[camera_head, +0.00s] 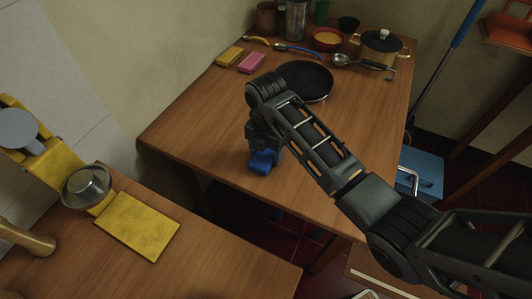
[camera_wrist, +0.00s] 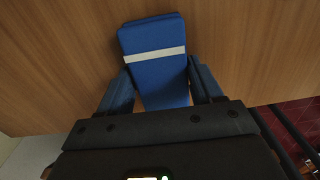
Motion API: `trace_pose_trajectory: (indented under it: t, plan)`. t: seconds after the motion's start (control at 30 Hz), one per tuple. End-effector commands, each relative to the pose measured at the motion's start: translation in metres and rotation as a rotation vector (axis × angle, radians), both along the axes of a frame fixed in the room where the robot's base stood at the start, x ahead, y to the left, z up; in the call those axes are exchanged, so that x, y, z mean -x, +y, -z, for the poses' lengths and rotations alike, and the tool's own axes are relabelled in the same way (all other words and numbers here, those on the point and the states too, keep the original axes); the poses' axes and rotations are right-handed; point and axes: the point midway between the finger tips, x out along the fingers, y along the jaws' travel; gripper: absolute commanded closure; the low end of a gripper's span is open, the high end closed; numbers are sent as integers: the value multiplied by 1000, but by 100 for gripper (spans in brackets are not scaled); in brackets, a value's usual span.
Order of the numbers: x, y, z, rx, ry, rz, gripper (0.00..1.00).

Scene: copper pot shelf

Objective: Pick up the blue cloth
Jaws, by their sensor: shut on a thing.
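The blue cloth (camera_head: 262,161) is a folded blue block near the front edge of the far wooden table. In the wrist view the blue cloth (camera_wrist: 155,70) has a white band across it and sits between both fingers. My gripper (camera_head: 264,150) points down at it and is shut on it. In the wrist view my gripper (camera_wrist: 162,88) has one finger against each side of the cloth. I cannot tell whether the cloth touches the tabletop.
A dark pan (camera_head: 306,82) lies behind my arm on the table (camera_head: 200,125). Pink (camera_head: 251,62) and yellow (camera_head: 230,56) blocks, a red bowl (camera_head: 327,39) and a lidded pot (camera_head: 380,46) stand farther back. The table's left part is clear.

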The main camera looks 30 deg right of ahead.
Motion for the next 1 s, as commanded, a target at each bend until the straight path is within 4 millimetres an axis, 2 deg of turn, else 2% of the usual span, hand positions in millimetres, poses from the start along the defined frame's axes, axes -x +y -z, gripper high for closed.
trace_pose_trajectory:
  t: [0.27, 0.43, 0.77, 0.8, 1.0]
  plan:
    - [-1, 0, -14, -1, -3, 0, 65]
    - [-2, 0, -43, 0, -6, 0, 65]
    - [15, -74, -85, 1, -3, 5, 65]
    - [17, -81, -96, 0, 0, 5, 65]
    - [22, -105, -108, 0, 0, 2, 65]
